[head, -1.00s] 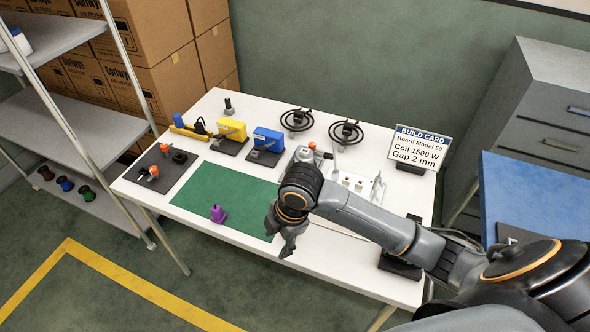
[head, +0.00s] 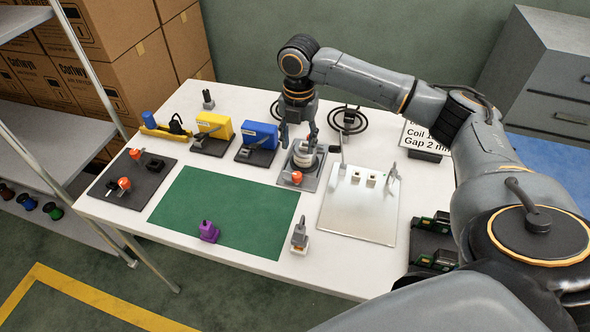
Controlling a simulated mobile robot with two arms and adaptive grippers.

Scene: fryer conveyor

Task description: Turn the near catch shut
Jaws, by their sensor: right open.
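My right gripper (head: 298,138) points down, fingers apart, above a small grey fixture (head: 309,186). The fixture carries a pale round part (head: 304,154), partly hidden by the fingers, and an orange knob (head: 297,178) at its near side. To its right lies a pale metal board (head: 358,222) with two small light blocks. Grey upright levers stand at its far left (head: 341,160) and far right (head: 391,170). I cannot tell for certain which of these is the near catch, or whether it is shut. My left gripper is out of view.
A green mat (head: 225,215) holds a purple part (head: 208,231). A grey-and-white part (head: 299,237) stands right of it. Yellow (head: 214,125) and blue (head: 260,135) devices sit behind. A dark plate with orange knobs (head: 140,184) lies left; black coils (head: 347,120) lie at the back.

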